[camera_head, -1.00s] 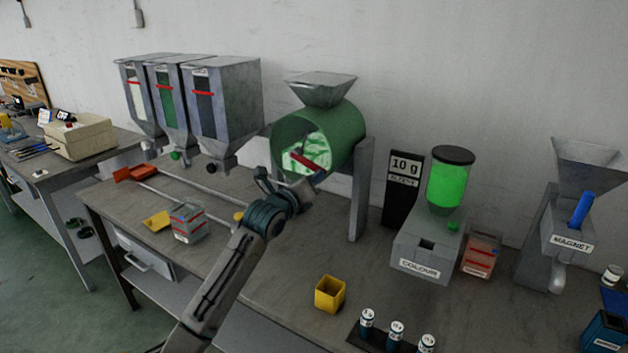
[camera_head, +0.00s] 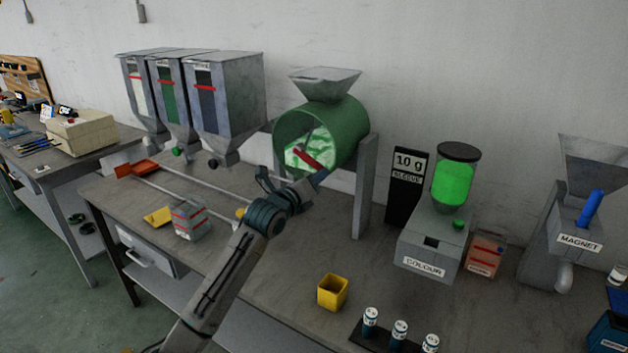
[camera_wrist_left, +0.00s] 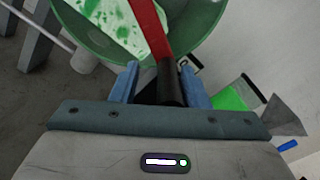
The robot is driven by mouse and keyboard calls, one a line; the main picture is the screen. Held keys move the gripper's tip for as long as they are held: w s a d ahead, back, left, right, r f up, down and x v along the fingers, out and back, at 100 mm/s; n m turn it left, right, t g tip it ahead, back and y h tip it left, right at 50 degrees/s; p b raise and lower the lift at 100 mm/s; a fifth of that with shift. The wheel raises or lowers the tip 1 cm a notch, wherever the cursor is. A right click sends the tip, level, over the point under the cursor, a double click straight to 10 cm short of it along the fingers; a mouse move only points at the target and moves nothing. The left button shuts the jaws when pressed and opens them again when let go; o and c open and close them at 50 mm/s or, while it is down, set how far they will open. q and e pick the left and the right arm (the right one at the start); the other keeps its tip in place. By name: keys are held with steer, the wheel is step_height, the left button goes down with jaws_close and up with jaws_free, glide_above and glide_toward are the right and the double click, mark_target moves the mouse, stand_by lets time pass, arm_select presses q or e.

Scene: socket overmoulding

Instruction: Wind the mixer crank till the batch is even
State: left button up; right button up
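The mixer is a green drum (camera_head: 350,130) with a grey hopper on top, on a grey stand. Its open-looking front shows a batch (camera_wrist_left: 112,22) of white with uneven green patches. The red crank arm (camera_head: 306,158) crosses the front, slanting down to the right; it also shows in the left wrist view (camera_wrist_left: 150,28). My left gripper (camera_wrist_left: 160,85) has its blue fingers on both sides of the black crank handle (camera_wrist_left: 171,86) and looks shut on it. In the head view the left gripper (camera_head: 318,180) is at the crank's lower end, the handle mostly hidden. My right gripper is not in view.
Grey hoppers (camera_head: 228,100) stand left of the mixer, the colour doser (camera_head: 430,245) and magnet unit (camera_head: 575,225) to the right. A yellow cup (camera_head: 332,292), a clear box (camera_head: 190,220) and several labelled vials (camera_head: 400,331) are on the bench.

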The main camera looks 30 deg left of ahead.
arm_select(q)
steer(key=shift+s+d+r, duration=0.1)
steer(key=shift+s, duration=0.25)
steer(key=s+b, duration=0.3)
steer(key=s, duration=0.7)
steer(key=shift+a, duration=0.3)
steer(key=shift+s, duration=0.1)
